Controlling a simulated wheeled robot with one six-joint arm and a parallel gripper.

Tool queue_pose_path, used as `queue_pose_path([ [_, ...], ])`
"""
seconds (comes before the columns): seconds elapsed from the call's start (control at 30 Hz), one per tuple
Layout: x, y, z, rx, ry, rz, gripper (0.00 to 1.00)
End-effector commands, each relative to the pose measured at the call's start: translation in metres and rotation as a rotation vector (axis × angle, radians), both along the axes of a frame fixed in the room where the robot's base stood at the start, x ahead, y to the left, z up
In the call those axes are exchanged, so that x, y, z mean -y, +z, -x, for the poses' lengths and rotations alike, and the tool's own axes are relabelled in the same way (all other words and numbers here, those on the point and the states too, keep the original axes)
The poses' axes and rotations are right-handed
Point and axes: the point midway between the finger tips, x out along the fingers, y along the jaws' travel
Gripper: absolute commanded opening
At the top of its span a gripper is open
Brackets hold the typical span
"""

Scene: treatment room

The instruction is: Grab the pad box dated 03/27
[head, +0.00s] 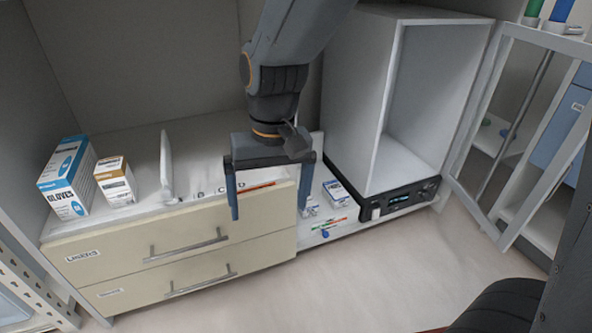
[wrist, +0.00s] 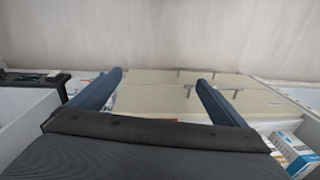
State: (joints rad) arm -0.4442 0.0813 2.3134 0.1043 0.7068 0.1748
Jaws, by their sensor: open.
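My gripper (head: 269,205) hangs open and empty in front of the cream drawer unit, its two fingers pointing down. In the wrist view my gripper (wrist: 160,80) also shows open with nothing between the fingers. A small blue-and-white box (head: 340,193) stands low to the right of the drawers, right of my gripper. Another small white-and-blue item (head: 311,206) is beside it, partly hidden by my right finger. A small white box with a brown top (head: 116,183) stands on the counter at left. No date is readable on any box, so I cannot tell which is dated 03/27.
A blue-and-white glove box (head: 68,178) stands at far left, near an upright white divider (head: 167,168). Drawers (head: 170,250) have protruding handles. A tall open white cabinet (head: 378,110) and an open glass door (head: 540,130) are at right. The floor in front is clear.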

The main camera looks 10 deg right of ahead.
Motion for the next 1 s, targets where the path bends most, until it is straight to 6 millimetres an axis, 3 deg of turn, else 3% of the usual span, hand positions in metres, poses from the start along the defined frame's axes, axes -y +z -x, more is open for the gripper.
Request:
queue_pose_path([
  [0.03, 0.017, 0.009, -0.019, -0.006, -0.092, -0.004, 0.96],
  [0.2, 0.075, 0.012, -0.074, -0.007, -0.361, -0.024, 0.96],
  [0.5, 0.167, 0.005, -0.126, -0.004, -0.687, -0.045, 0.96],
  [0.63, 0.177, -0.011, -0.147, -0.031, -0.784, -0.059, 0.96],
  [1.0, 0.164, -0.081, -0.219, -0.189, -1.081, -0.113, 0.96],
])
